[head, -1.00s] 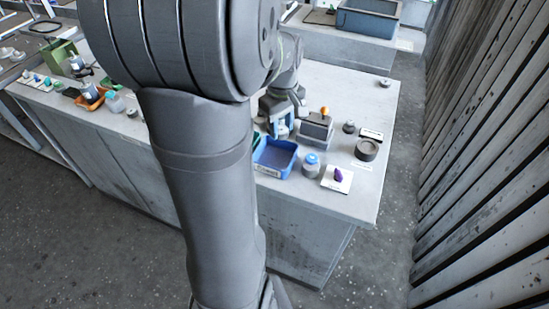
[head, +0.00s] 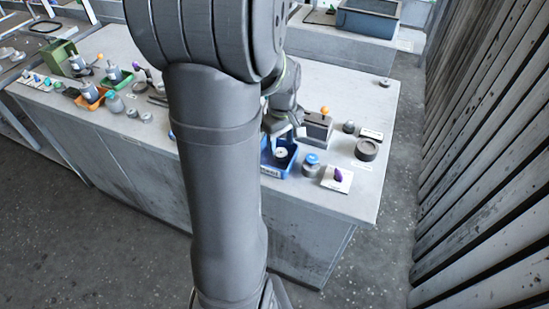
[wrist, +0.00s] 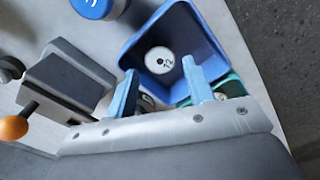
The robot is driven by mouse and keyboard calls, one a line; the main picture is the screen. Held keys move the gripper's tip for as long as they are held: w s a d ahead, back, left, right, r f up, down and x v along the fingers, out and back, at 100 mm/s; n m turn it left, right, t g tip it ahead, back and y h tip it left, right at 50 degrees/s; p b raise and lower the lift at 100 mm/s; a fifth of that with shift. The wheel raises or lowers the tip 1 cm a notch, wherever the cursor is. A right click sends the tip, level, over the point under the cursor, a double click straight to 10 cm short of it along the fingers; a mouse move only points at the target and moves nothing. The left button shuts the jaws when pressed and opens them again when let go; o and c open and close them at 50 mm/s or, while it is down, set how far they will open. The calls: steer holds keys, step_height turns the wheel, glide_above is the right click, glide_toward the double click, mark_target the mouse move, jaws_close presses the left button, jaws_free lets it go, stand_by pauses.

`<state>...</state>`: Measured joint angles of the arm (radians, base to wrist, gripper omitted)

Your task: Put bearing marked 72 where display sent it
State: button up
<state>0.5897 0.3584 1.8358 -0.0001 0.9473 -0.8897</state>
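The bearing marked 72 (wrist: 159,60) is a pale round disc with a small dark centre. It lies inside the blue bin (wrist: 208,26), with its number facing up. In the head view the bearing (head: 281,153) also shows in the blue bin (head: 277,172) near the front of the bench. My gripper (wrist: 160,80) has its two light-blue fingers spread apart with nothing between them. The fingers are above the bin's edge, apart from the bearing. In the head view my arm hides part of the bin. No display can be made out.
A teal bin (wrist: 232,86) sits next to the blue one. A grey box with an orange knob (head: 318,127), a blue-capped jar (head: 311,166), a white card with a purple piece (head: 337,178) and a dark ring (head: 367,149) stand nearby.

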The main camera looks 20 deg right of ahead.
steer(key=shift+o, duration=0.8)
step_height(320, 180, up, 18)
steer(key=shift+f, duration=0.25)
step_height(320, 180, down, 16)
steer(key=shift+r, duration=0.15)
stand_by(0.6)
